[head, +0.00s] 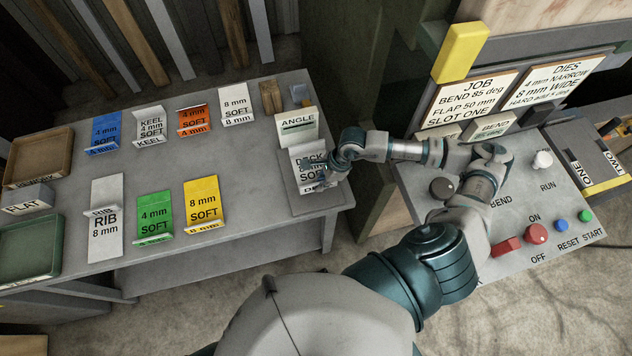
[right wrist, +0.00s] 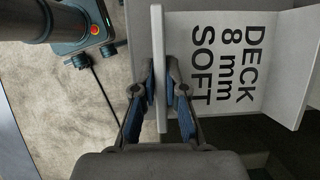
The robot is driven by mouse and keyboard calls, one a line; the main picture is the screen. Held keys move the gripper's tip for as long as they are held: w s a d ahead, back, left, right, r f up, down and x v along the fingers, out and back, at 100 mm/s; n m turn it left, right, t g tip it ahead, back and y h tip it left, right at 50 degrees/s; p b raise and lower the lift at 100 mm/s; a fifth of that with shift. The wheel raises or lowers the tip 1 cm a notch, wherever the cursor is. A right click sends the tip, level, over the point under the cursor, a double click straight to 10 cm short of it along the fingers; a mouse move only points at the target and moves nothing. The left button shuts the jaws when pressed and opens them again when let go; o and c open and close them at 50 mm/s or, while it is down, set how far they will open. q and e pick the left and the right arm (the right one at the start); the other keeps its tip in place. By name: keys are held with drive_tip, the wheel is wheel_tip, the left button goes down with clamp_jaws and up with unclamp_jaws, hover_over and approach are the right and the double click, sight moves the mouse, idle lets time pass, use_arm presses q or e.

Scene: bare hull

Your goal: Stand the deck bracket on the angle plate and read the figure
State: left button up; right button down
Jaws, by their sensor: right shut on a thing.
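The deck bracket (head: 305,154) is a pale grey bent plate at the right end of the bench. In the right wrist view its face (right wrist: 225,65) reads DECK 8 mm SOFT. My right gripper (head: 325,178) is shut on the bracket's edge flange, with one finger on each side of it in the right wrist view (right wrist: 160,90). The angle plate (head: 318,207) is the grey block under and around the bracket, with an ANGLE sign (head: 297,127) behind. No angle figure is legible, and contact under the bracket is hidden. My left gripper is not in view.
Blue (head: 104,133), orange (head: 195,120), green (head: 154,215) and yellow (head: 202,203) labelled brackets stand on the bench, with white ones among them. Trays (head: 30,250) sit at the left. The control panel (head: 520,225) is to the right. The bench middle is clear.

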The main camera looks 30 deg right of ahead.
sight(319, 197)
wheel_tip(319, 197, down, 2)
drive_tip(key=shift+s+d+f+b, duration=0.1)
drive_tip(key=shift+b, duration=0.65)
drive_tip(key=b+x, duration=0.3)
drive_tip(key=shift+f, duration=0.3)
drive_tip(key=shift+f+b, duration=0.35)
drive_tip(key=shift+b, duration=0.05)
drive_tip(key=shift+d, duration=0.25)
drive_tip(key=c, duration=1.2)
unclamp_jaws()
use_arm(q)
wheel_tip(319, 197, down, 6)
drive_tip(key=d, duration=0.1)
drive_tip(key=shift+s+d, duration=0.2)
use_arm(e)
drive_tip(key=shift+o, duration=0.2)
drive_tip(key=o, duration=0.5)
drive_tip(key=shift+a, duration=0.1)
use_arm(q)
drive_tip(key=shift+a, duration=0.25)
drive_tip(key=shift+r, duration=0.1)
use_arm(e)
drive_tip(key=shift+r, duration=0.1)
